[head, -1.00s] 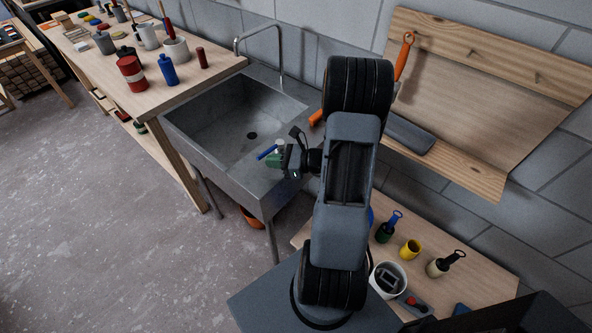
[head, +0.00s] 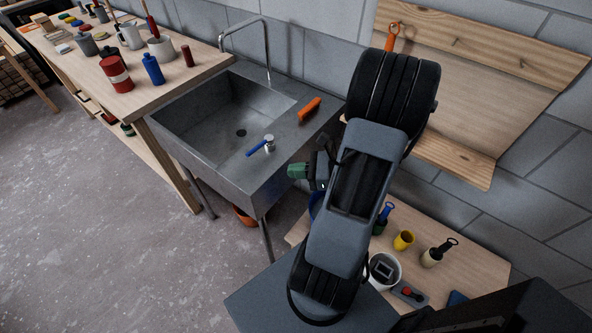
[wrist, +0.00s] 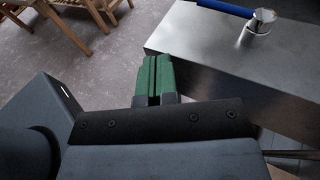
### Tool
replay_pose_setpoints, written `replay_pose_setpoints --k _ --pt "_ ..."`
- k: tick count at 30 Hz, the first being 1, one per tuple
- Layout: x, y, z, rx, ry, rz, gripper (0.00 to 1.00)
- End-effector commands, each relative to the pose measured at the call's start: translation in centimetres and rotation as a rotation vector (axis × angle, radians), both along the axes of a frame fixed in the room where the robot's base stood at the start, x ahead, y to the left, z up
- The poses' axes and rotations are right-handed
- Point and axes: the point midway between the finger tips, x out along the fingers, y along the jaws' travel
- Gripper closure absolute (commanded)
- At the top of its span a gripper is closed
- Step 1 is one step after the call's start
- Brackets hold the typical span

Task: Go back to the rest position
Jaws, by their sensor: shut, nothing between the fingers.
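My gripper (head: 297,171) has green fingers and is in front of the sink unit's right end in the head view. In the wrist view my gripper (wrist: 154,80) shows its two green fingers side by side, shut with nothing between them.
The steel sink (head: 215,125) is left of my arm. An orange object (head: 309,109) lies on its drainboard. A workbench (head: 135,110) with bottles and cans is farther left. A low wooden table (head: 465,265) holds a yellow cup (head: 404,240) and a white pot (head: 384,268).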

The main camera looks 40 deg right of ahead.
Motion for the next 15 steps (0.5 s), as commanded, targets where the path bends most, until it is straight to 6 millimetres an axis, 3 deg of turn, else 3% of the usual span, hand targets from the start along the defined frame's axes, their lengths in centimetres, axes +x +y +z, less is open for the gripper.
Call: replay_pose_setpoints --k 15 --pt "-0.04 -0.03 -0.35 -0.031 -0.002 0.007 1.0"
